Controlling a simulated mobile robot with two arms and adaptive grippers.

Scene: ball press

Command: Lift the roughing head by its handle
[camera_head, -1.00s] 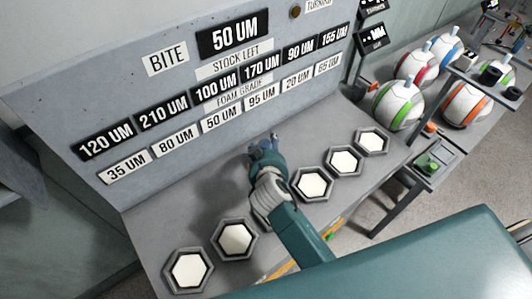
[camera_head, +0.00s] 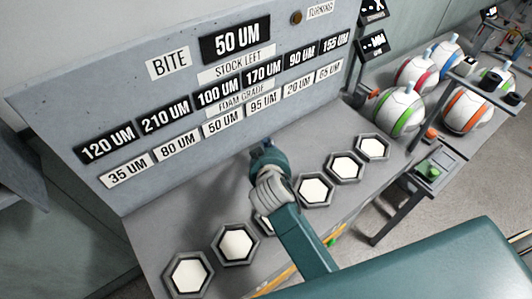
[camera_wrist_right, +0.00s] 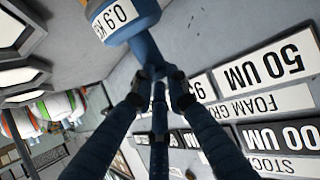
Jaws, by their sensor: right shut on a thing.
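My right gripper (camera_head: 262,150) is over the grey bench, below the sign panel. In the right wrist view, my right gripper (camera_wrist_right: 157,82) is shut on a blue handle. The handle joins a rounded blue head (camera_wrist_right: 128,22) with a white label reading "0,9" and a cut-off unit; I take this to be the roughing head. The head is cut off by the top edge of that view. In the head view the head and handle are mostly hidden behind my gripper and wrist. My left gripper is not in view.
A row of hexagonal pads (camera_head: 314,190) lines the bench (camera_head: 150,232). The sign panel (camera_head: 60,100) stands behind it, with stock and foam grade plates. Several striped balls (camera_head: 400,110) sit at right, near a stand with a green button (camera_head: 432,172).

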